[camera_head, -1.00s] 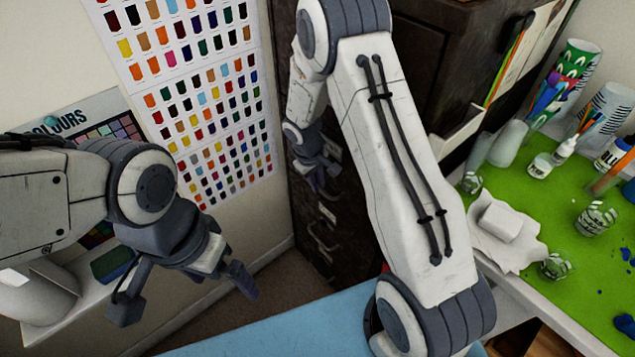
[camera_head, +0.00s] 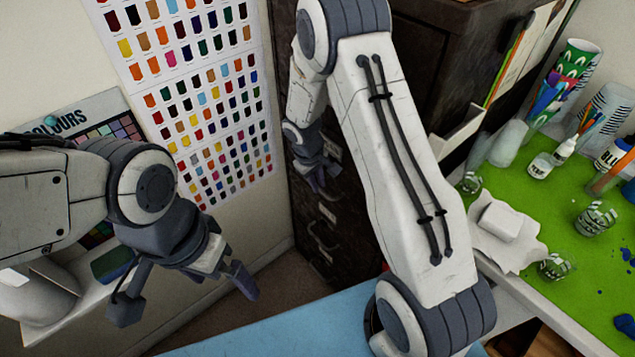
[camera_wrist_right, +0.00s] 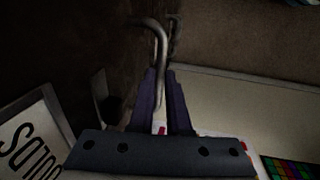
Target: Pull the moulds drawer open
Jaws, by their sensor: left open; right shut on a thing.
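The dark metal drawer cabinet (camera_head: 305,232) stands in the far middle, partly hidden behind my right arm. My right gripper (camera_head: 324,176) is at its front, shut on a drawer handle. In the right wrist view the curved metal handle (camera_wrist_right: 161,45) runs down between the fingers of the right gripper (camera_wrist_right: 160,82). I cannot read the drawer's label, and cannot tell whether the drawer stands out from the cabinet. My left gripper (camera_head: 184,296) is open and empty at the left, clear of the cabinet.
Lower drawer handles (camera_head: 322,242) show beneath the right gripper. A colour chart (camera_head: 205,100) hangs on the wall left of the cabinet. A green work mat (camera_head: 590,262) with cups and bottles lies at the right. A white shelf (camera_head: 60,325) is by the left arm.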

